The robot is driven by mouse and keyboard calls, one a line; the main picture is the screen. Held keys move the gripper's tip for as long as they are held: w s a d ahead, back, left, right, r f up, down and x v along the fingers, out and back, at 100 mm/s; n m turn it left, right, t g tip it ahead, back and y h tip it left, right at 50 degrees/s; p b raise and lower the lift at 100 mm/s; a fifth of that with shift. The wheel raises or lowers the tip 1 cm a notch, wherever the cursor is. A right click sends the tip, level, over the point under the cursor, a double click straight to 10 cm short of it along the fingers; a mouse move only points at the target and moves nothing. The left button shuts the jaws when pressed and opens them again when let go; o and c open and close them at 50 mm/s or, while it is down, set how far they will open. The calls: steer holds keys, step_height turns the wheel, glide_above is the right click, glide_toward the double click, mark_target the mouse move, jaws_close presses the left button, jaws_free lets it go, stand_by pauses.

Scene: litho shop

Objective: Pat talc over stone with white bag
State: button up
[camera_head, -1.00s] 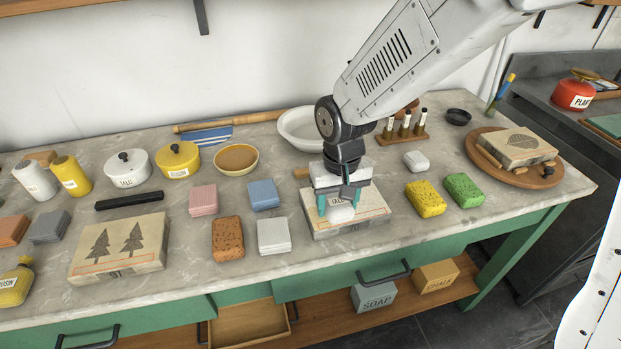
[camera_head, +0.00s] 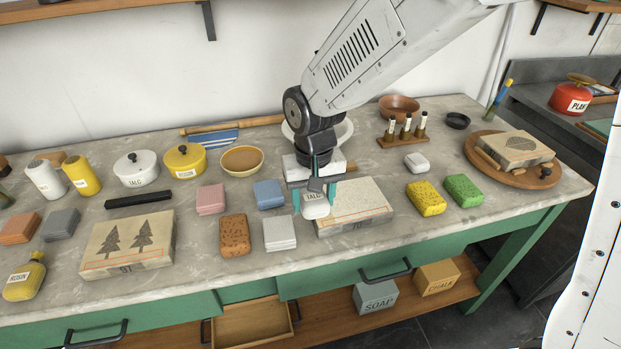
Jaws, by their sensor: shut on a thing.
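My gripper (camera_head: 314,198) is shut on the small white bag (camera_head: 316,210) labelled TALC, with one teal finger on either side of it. The bag is at the left end of a pale stone (camera_head: 362,205) on the bench. Its lower edge overlaps the stone's left edge in view, and I cannot tell whether it touches. The stone's top looks speckled. Another stone (camera_head: 110,240) with two dark trees drawn on it lies at the left. A third stone (camera_head: 520,146) lies on a round wooden board at the right.
A white TALC pot (camera_head: 135,172) and a yellow pot (camera_head: 186,162) stand at the back left. Sponges, including a yellow one (camera_head: 426,198), and stacked cloths surround the middle stone. A bottle rack (camera_head: 404,138) and a white bowl (camera_head: 345,130) stand behind.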

steer(key=shift+r, duration=2.7)
steer(key=shift+d, duration=0.1)
